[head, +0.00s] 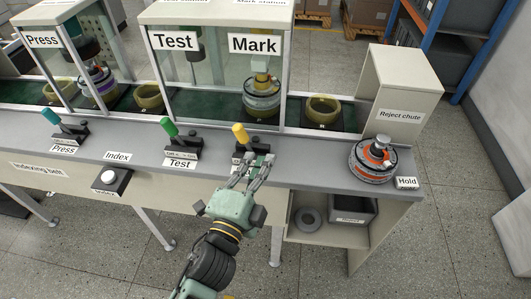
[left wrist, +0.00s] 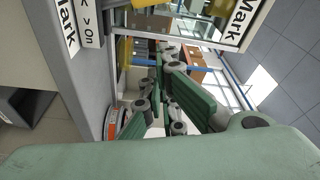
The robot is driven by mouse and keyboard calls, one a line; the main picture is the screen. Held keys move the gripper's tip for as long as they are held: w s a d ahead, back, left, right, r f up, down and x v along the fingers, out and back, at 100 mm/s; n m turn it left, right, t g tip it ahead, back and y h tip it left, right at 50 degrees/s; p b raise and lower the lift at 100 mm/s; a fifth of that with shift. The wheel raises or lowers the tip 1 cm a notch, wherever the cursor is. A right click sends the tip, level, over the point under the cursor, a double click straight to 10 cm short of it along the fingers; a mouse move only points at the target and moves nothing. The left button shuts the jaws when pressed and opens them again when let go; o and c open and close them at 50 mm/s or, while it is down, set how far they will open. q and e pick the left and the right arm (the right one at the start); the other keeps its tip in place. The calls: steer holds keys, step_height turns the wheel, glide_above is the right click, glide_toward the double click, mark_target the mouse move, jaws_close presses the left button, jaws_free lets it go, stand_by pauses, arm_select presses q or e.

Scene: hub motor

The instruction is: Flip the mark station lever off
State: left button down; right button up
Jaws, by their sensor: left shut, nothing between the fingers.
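The Mark lever (head: 241,134) has a yellow handle on a dark base at the front of the bench, below the Mark sign (head: 254,44). Its handle leans up and to the left, like the levers beside it. My left gripper (head: 262,163) is shut and empty just in front of the lever's base, hiding part of the base and its label. I cannot tell whether it touches the lever. In the left wrist view, my fingers (left wrist: 167,92) point away from the camera, and an on-marked plate (left wrist: 89,22) shows at the upper left. My right gripper is not in view.
The green Test lever (head: 170,129) and blue Press lever (head: 51,117) stand to the left, with the Index button (head: 109,177) in front. An orange-and-grey motor (head: 373,158) sits to the right, near the Hold label (head: 407,183) and the reject chute (head: 401,95).

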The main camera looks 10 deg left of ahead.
arm_select(q)
steer(key=shift+b+v, duration=0.5)
steer(key=shift+v, duration=2.1)
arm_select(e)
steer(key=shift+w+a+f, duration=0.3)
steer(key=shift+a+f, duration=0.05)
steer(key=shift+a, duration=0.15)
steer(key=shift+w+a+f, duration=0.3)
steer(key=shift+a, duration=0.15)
arm_select(q)
steer(key=shift+f, duration=0.1)
